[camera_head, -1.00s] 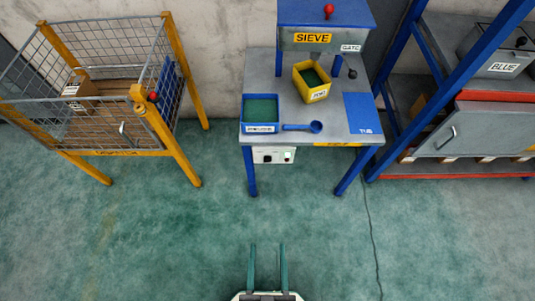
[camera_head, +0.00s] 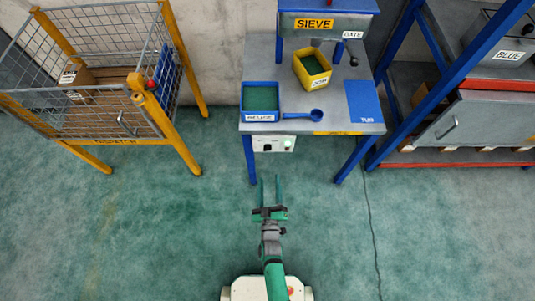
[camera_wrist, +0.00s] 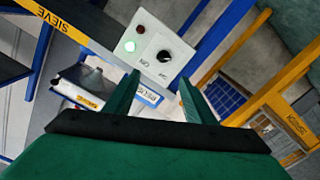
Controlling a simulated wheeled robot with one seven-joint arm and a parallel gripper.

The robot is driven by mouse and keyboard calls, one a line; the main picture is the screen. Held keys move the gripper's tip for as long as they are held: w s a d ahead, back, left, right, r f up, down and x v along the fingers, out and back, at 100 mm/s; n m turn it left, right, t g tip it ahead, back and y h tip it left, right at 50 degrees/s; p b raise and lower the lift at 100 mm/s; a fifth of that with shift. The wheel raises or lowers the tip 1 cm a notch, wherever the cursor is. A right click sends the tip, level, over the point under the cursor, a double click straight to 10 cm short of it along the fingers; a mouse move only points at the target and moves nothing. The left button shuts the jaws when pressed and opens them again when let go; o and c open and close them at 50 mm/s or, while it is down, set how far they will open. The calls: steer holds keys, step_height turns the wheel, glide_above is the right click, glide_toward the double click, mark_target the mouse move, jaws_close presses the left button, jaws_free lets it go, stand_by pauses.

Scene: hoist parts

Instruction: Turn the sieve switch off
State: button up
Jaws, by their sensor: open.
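The sieve switch is a black rotary knob (camera_wrist: 163,57) on a pale control box (camera_head: 274,144) under the front edge of the sieve table (camera_head: 330,112). My gripper (camera_head: 270,181) is open and empty, in front of and apart from the box. Its two green fingers also show in the wrist view (camera_wrist: 160,92), with the knob beyond them.
On the table are a blue bin (camera_head: 261,112), a yellow bin (camera_head: 312,69), a blue scoop (camera_head: 304,115) and the sieve housing (camera_head: 325,24). A yellow-posted mesh cage (camera_head: 172,120) stands left, a blue rack (camera_head: 455,75) right. A cable (camera_head: 371,225) lies on otherwise clear floor.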

mark_target(268, 148)
steer(key=w+f, duration=0.1)
steer(key=w, duration=1.2)
steer(key=shift+w+a, duration=0.3)
steer(key=shift+f, duration=0.1)
steer(key=c, duration=1)
